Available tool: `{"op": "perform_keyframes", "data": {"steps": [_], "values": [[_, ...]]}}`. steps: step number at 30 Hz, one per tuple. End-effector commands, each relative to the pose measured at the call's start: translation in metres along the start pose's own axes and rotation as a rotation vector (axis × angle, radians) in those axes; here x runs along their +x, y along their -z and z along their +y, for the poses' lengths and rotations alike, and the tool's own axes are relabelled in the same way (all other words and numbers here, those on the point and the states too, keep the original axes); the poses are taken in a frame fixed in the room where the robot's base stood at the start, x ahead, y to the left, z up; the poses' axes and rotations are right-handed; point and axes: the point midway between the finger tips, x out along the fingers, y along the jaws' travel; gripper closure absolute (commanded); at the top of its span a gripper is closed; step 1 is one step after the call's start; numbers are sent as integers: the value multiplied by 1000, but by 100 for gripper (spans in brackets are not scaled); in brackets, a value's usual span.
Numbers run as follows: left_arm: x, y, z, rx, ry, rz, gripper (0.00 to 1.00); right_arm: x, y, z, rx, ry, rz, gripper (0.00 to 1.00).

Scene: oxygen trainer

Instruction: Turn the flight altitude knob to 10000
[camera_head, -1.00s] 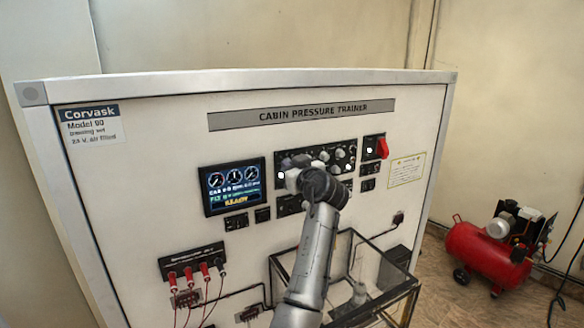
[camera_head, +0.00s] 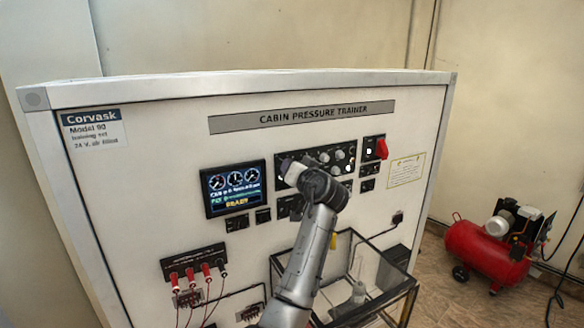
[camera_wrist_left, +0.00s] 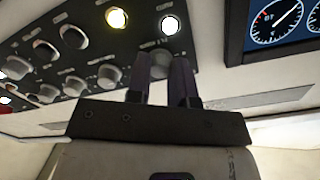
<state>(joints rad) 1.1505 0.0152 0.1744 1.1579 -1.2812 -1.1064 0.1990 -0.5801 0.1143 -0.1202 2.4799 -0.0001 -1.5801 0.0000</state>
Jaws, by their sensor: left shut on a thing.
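The black control panel (camera_head: 344,157) carries several grey knobs and stands right of the display. My left gripper (camera_head: 287,167) is at the panel's left end, and its arm hides part of the lower row. In the left wrist view, the fingers of my left gripper (camera_wrist_left: 161,78) are shut on a grey round knob (camera_wrist_left: 161,63), one finger on each side. The knob's label and pointer cannot be read, so I cannot tell its setting. The display (camera_head: 234,188) shows three dials and yellow text that seems to read READY; its altitude figures are too blurred to read. My right gripper is not in view.
A red switch (camera_head: 382,149) is at the panel's right. A glass tank (camera_head: 395,294) with a dark frame stands below, close to my left arm. Red plugs (camera_head: 190,275) with cables are at lower left. A red compressor (camera_head: 484,254) is on the floor at right.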

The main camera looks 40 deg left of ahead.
Motion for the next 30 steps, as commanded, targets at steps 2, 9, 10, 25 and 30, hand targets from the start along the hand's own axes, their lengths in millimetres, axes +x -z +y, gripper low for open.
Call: {"op": "perform_keyframes", "data": {"steps": [2,9,10,25,30], "values": [[0,1,0,25,0,1,100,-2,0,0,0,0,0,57],[0,1,0,62,0,0,100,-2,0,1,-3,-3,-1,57],[0,1,0,64,0,0,100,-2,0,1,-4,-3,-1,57],[0,1,0,66,0,0,66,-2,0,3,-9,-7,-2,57],[0,0,0,66,0,-1,53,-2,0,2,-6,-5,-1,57]]}}
